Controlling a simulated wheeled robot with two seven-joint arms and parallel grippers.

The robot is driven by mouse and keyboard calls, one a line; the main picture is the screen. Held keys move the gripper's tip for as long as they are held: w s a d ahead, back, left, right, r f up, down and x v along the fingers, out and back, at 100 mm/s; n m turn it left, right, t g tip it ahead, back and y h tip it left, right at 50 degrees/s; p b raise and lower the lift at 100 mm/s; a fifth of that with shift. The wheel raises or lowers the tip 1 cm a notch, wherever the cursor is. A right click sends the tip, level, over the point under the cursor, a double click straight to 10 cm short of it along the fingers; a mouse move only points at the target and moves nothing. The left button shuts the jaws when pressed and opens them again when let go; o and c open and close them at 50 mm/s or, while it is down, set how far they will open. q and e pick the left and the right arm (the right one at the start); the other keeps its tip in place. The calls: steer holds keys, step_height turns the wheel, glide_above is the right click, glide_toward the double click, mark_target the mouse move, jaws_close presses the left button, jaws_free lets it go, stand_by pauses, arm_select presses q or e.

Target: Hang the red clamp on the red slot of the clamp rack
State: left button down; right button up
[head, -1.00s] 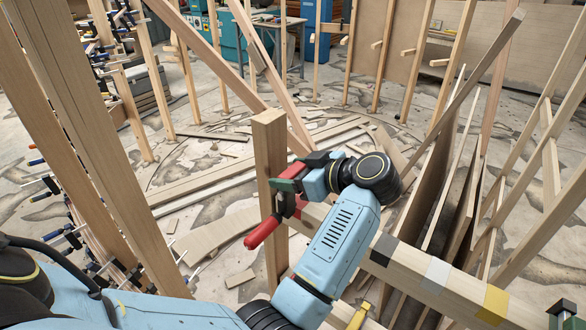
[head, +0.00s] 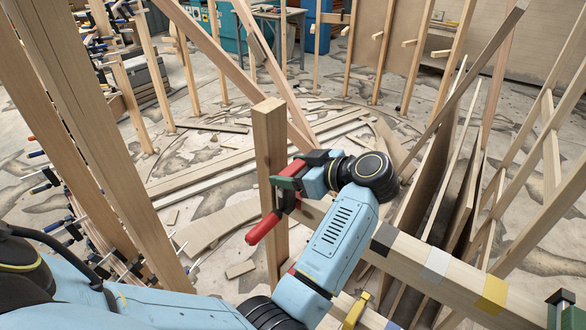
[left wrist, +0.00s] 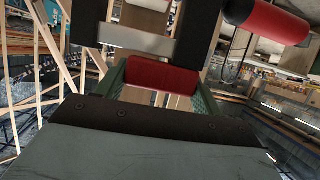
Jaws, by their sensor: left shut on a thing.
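The red clamp (head: 263,228) is held in my left gripper (head: 289,183), whose green fingers are closed on it. Its red handle hangs down to the left, in front of an upright wooden post (head: 269,150). In the left wrist view, a red part (left wrist: 161,75) sits between the fingers, with the dark bar and red handle (left wrist: 266,20) beyond. The clamp rack looks to be the wooden beam (head: 410,252) with black, grey and yellow bands. My left arm covers part of it; I cannot make out a red slot. My right gripper (head: 562,299) shows only partly at the lower right corner.
A yellow clamp (head: 355,312) is partly visible below the beam, beside my left forearm. Tall posts (head: 75,130) with several clamps stand at left. Leaning boards (head: 440,190) fill the right. Wood scraps (head: 215,222) lie on the floor behind the post.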

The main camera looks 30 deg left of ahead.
arm_select(q)
steer(key=shift+f+b, duration=0.55)
steer(key=shift+f, duration=0.8)
steer(key=shift+f, duration=0.15)
steer(key=shift+f, duration=0.35)
steer(key=shift+c, duration=0.9)
jaws_free()
steer(key=shift+f, duration=0.15)
